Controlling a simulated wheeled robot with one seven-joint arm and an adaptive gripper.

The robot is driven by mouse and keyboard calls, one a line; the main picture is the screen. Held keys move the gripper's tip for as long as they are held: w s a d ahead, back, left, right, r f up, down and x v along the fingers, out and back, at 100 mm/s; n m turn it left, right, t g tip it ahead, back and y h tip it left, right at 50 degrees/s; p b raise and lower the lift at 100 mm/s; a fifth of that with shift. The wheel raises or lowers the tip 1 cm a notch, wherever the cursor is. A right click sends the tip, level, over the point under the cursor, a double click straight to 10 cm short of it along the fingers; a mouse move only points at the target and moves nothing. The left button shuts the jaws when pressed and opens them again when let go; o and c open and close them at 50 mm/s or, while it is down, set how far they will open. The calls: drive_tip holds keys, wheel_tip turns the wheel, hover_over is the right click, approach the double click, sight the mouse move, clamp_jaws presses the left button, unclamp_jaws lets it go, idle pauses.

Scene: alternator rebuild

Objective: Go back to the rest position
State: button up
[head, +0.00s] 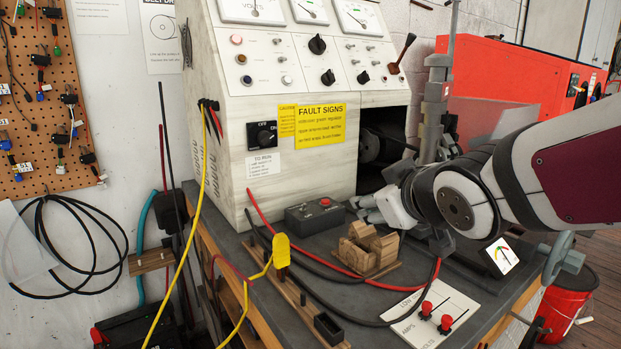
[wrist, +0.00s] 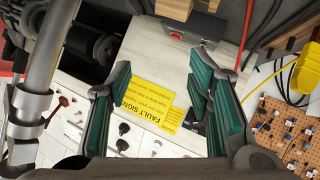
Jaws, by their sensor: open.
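My gripper (head: 375,207) is at the end of my arm, which reaches in from the right over the bench in the head view. It is near the front of the test stand, just right of a small dark box with a red button (head: 325,203). In the wrist view my gripper (wrist: 160,85) shows two green-padded fingers spread apart with nothing between them. Beyond the fingers is the test stand's pale front with the yellow fault signs label (wrist: 152,103). The label also shows in the head view (head: 320,126).
A wooden cradle (head: 368,248) stands on the bench below my gripper. A yellow clamp (head: 281,250) stands on a wooden strip at left. Cables cross the bench top. A meter card with red terminals (head: 435,314) lies at the front. A vertical grey post (head: 436,105) stands behind my arm.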

drive_tip(key=s+d+f+m+g+h, duration=0.1)
drive_tip(key=s+d+f+g, duration=0.1)
drive_tip(key=s, duration=0.3)
drive_tip(key=s+d+f+m+g+h, duration=0.1)
drive_tip(key=s+d+f+m, duration=0.1)
drive_tip(key=s+d, duration=0.1)
drive_tip(key=s+d+f+m+g+h, duration=0.1)
drive_tip(key=s+d+f+g, duration=0.1)
drive_tip(key=s, duration=0.4)
drive_tip(key=shift+s+d+f+g, duration=0.25)
drive_tip(key=shift+s+d+g, duration=0.1)
drive_tip(key=shift+d, duration=0.15)
drive_tip(key=s+f+m+g, duration=0.35)
drive_tip(key=s+g, duration=0.25)
drive_tip(key=s, duration=1.2)
wheel_tip(320, 180, up, 24)
drive_tip(key=s+t+p, duration=0.1)
drive_tip(key=t+p, duration=0.2)
drive_tip(key=p, duration=2)
drive_tip(key=shift+r+y, duration=0.15)
drive_tip(key=shift+y, duration=0.25)
drive_tip(key=shift+n, duration=0.25)
